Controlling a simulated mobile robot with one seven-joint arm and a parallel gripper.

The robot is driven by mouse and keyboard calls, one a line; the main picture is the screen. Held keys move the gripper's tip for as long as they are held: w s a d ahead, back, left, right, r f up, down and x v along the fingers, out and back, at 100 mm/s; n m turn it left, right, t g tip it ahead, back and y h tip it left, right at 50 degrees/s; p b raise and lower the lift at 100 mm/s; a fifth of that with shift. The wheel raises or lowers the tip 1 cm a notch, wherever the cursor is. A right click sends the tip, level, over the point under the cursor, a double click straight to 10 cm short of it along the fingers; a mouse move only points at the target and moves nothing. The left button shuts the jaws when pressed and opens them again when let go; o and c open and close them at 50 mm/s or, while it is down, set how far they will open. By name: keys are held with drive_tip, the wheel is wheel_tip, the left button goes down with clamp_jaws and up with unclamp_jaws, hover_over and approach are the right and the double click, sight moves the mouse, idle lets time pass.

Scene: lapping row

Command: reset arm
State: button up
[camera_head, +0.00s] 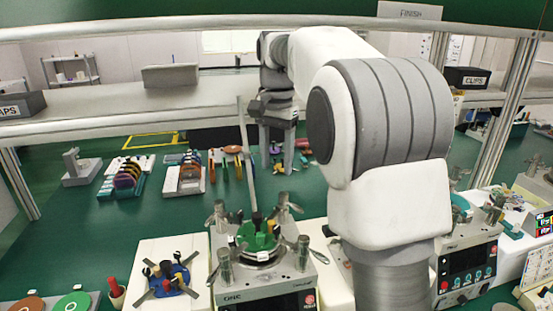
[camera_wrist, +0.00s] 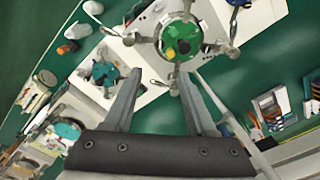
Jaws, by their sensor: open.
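My gripper (camera_head: 276,160) hangs from my raised, bent arm above the green bench, with its fingers pointing down. In the wrist view my gripper (camera_wrist: 159,76) has its two fingers spread apart, with nothing between them. It is open and empty. Beyond the fingertips in the wrist view is a lapping machine with a green disc (camera_wrist: 182,40) on top. In the head view the same kind of green-topped machine (camera_head: 258,240) stands in front of my gripper, nearer the camera. My upper arm covers part of the bench at the right.
A white plate with a blue knobbed fixture (camera_head: 169,279) stands left of the machine. Racks of coloured discs (camera_head: 126,176) stand farther back. A grey shelf (camera_head: 130,102) spans the back, with a dark box (camera_head: 22,105) at its left. Another machine (camera_head: 466,265) stands at right. Bench between racks and front-left fixtures is clear.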

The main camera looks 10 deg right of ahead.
drive_tip(key=s+r+n+t, duration=0.2)
drive_tip(key=s+n+t, duration=0.15)
drive_tip(key=s, duration=0.95)
drive_tip(key=s+f+n+t, duration=0.2)
drive_tip(key=s+f+n, duration=0.3)
drive_tip(key=s, duration=0.9)
wheel_tip(320, 180, down, 3)
drive_tip(key=shift+r, duration=0.1)
